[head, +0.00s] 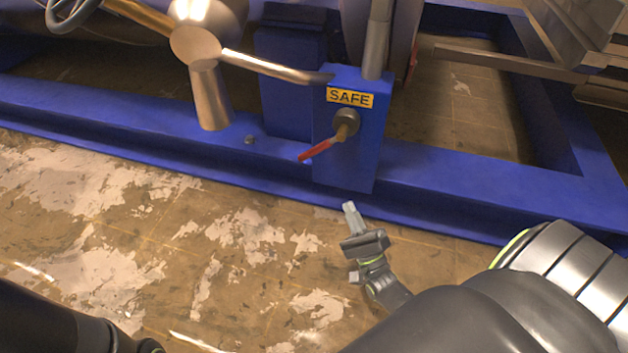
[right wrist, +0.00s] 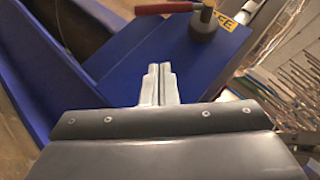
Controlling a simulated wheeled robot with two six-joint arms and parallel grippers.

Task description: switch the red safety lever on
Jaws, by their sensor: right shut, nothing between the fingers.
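The red safety lever (head: 319,149) sits on the front of a blue box (head: 343,174), below a yellow SAFE label (head: 349,98). Its brass-coloured hub (head: 347,122) is at the upper right end, and the red handle slants down to the left. My right gripper (head: 349,207) is shut and empty, below and in front of the box, apart from the lever. In the right wrist view the closed fingers (right wrist: 158,69) point at the blue box face, and the red handle (right wrist: 168,8) shows at the top edge, beyond the fingertips. My left gripper is not seen.
A blue frame beam (head: 200,145) runs along the floor on both sides of the box. A metal pipe (head: 270,68) and a grey post (head: 376,40) stand close to the box's top. The worn brown floor (head: 200,240) in front is clear.

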